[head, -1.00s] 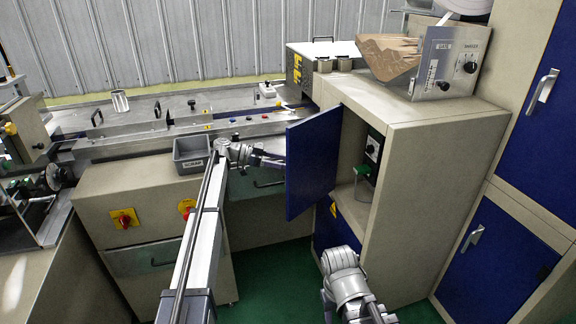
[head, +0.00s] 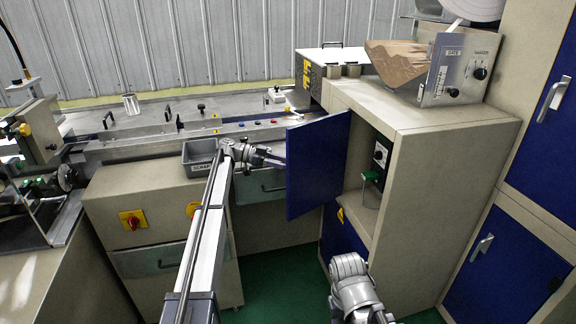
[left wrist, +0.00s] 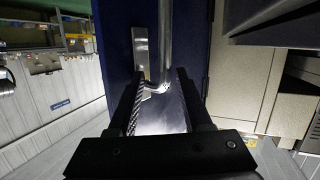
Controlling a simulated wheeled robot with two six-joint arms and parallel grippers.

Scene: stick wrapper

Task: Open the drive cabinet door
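The blue drive cabinet door (head: 316,168) stands swung out from the beige cabinet (head: 440,185), and the cabinet's interior shows to its right. In the left wrist view the blue door panel (left wrist: 118,40) carries a metal bar handle (left wrist: 166,45). My left gripper (left wrist: 158,95) has its fingers apart on either side of the handle's end, with gaps visible; contact cannot be told. In the head view my left wrist meets the door's left edge, and its fingertips are hidden behind the door. My right arm is low in front of the cabinet; its gripper cannot be made out.
Inside the cabinet are a dark control unit (head: 380,155) and a green-topped part (head: 371,177). A grey scrap bin (head: 200,157) sits left of my left wrist. Tall blue-doored cabinets (head: 505,255) stand at right. Green floor shows below.

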